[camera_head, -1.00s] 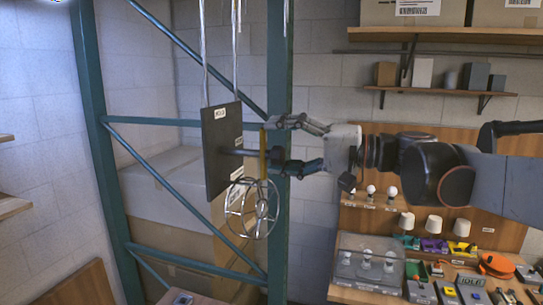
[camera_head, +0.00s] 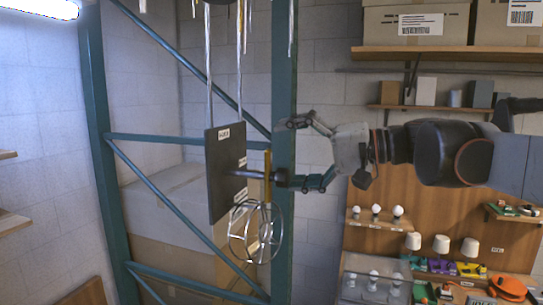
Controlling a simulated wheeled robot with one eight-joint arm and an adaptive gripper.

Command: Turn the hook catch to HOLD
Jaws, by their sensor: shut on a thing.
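A dark upright panel (camera_head: 226,190) with small white labels hangs from rods by the green frame. A rod sticks out of its right side to a yellow upright bar (camera_head: 267,166), which looks like the handle of the hook catch. A round wire cage (camera_head: 257,236) hangs just below the bar. My gripper (camera_head: 279,150) comes in from the right. The label wording is too small to read.
A green metal frame (camera_head: 283,90) stands right behind my gripper, with large boxes (camera_head: 170,205) behind it. At the right, a wooden board (camera_head: 430,205) carries bulbs, lamp shades and coloured parts. Shelves with boxes (camera_head: 420,20) are above my arm.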

